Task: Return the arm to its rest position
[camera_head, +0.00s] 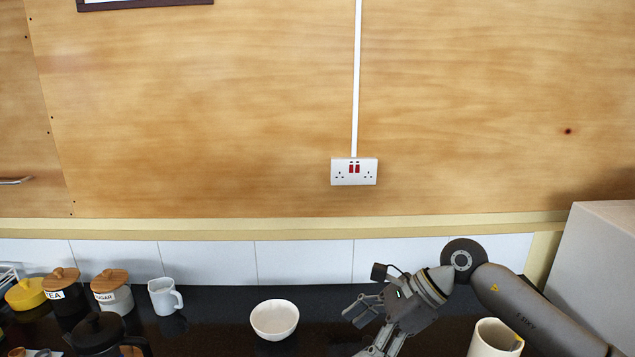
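My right arm comes in from the right over the dark worktop. Its grey gripper (362,330) points down and to the left, with its fingers spread apart. I see nothing between the fingers, though the lower finger is cut off by the bottom edge. The gripper is to the right of a white bowl (274,319) and apart from it in the picture. My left arm and gripper are not in view.
An off-white cylindrical vessel (494,340) stands below my forearm. A white jug (164,296), lidded canisters (112,292) and a dark pot (98,335) stand at left. A grey box-like unit (600,265) is at right. Dark worktop (220,310) is clear around the bowl.

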